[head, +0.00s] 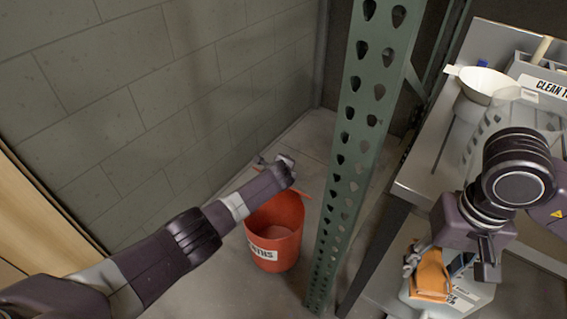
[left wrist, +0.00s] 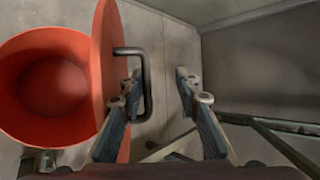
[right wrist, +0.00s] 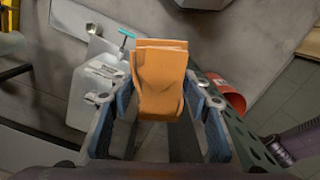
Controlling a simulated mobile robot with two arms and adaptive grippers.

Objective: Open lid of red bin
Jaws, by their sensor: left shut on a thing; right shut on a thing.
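The red bin (head: 278,222) stands on the floor by the block wall, with a white label on its front. In the left wrist view its open mouth (left wrist: 45,85) shows at left. The red lid (left wrist: 108,75) stands tilted up, nearly edge-on, beside the mouth. My left gripper (left wrist: 158,82) is shut on the lid's black handle (left wrist: 147,85), with one finger inside the loop. My right gripper (right wrist: 156,100) is shut on an orange cloth-like thing (right wrist: 160,75). The cloth also shows in the head view (head: 430,275).
A green perforated post (head: 350,150) rises just right of the bin. A grey shelf (head: 412,180) at right carries a white funnel (head: 484,85) and a labelled box (head: 545,86). A white jug (right wrist: 97,90) stands near the cloth. Floor is clear below the bin.

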